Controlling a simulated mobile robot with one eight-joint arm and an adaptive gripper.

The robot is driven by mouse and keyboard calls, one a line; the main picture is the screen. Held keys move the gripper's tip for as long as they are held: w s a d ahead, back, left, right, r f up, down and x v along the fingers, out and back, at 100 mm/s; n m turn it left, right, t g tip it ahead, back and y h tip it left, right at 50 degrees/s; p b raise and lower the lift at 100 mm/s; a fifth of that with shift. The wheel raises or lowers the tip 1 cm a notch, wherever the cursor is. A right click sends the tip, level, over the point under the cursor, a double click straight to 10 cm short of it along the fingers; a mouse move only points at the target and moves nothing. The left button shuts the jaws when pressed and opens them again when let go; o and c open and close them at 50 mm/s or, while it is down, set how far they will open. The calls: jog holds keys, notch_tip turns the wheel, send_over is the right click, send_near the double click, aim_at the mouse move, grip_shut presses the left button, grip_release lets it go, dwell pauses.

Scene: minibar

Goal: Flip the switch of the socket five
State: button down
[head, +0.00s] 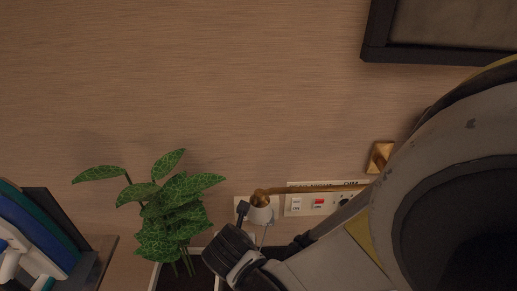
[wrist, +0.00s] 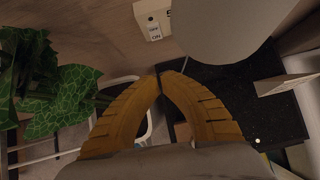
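In the wrist view, a pale wall socket plate (wrist: 145,14) sits at the top centre, partly cut off by the frame. It carries a small white switch (wrist: 153,28) marked ON and a dark mark like a 5 at its right edge. My gripper (wrist: 161,76) points toward the wall below the plate, its yellow ridged fingers meeting at the tips with nothing seen between them. The tips look apart from the switch. In the head view, my arm covers the lower right, and a pale plate (head: 241,203) shows just above the dark gripper end.
A leafy plant (head: 170,210) stands left of my gripper. A small lamp (head: 261,208) with a brass arm is close by. Another switch panel (head: 318,201) with a red switch lies to its right. A dark-framed picture (head: 450,30) hangs above.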

jog(key=shift+w+a+f+n, duration=0.1)
jog(key=shift+a+f+n, duration=0.05)
jog(key=shift+n, duration=0.35)
jog(key=w+r+b+x, duration=0.1)
jog(key=b+x, duration=0.5)
jog(key=x, duration=0.6)
jog(key=shift+w, duration=0.85)
jog(key=shift+a, duration=0.1)
